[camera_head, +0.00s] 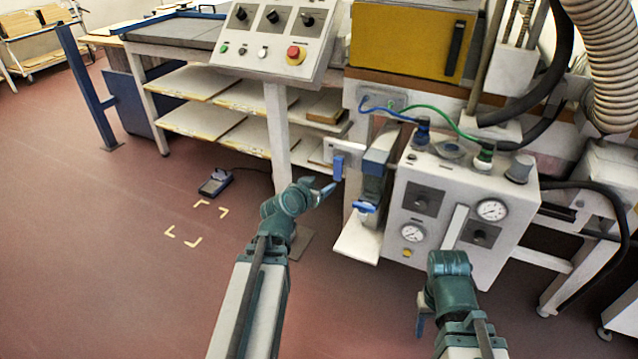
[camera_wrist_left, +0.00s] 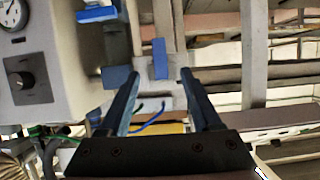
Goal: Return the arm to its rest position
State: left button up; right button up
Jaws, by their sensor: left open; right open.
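My left gripper (camera_head: 326,190) is open, just below and left of a small blue lever (camera_head: 338,167) on a white wall plate. In the left wrist view the open fingers (camera_wrist_left: 160,80) are apart. The blue lever (camera_wrist_left: 160,58) shows between their tips, and I see no grip on it; whether a finger touches it is unclear. My right gripper (camera_head: 420,326) hangs low at the front right, pointing down, open and mostly hidden by its own wrist. I see nothing held in it.
A white gauge box (camera_head: 455,210) with hoses stands right of the left gripper. A blue valve handle (camera_head: 364,207) sits beside it. A control panel (camera_head: 270,38) on a post (camera_head: 277,125) is behind. The left floor is largely clear.

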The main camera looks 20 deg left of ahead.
pick_arm(q)
jog(key=s+d+f+m+g+h, duration=0.1)
jog(key=s+d+f+g+h, duration=0.2)
jog(key=d, duration=0.5)
jog(key=s+d+f+m+g, duration=0.1)
jog(key=d+f+m+g, duration=0.1)
jog(key=d+f, duration=0.45)
jog(key=s+d+f+g+y, duration=0.2)
jog(key=s+d+g, duration=0.2)
jog(key=s+d, duration=0.3)
jog(key=s+d+f+g+y, duration=0.2)
jog(key=s+d+g, duration=0.2)
jog(key=s, duration=0.5)
notch_tip(320, 180, up, 28)
jog(key=s+p, duration=0.1)
jog(key=p, duration=2.6)
jog(key=shift+f+m+g+p, duration=0.15)
jog(key=shift+m+g+p, duration=0.15)
jog(key=shift+g+p, duration=0.1)
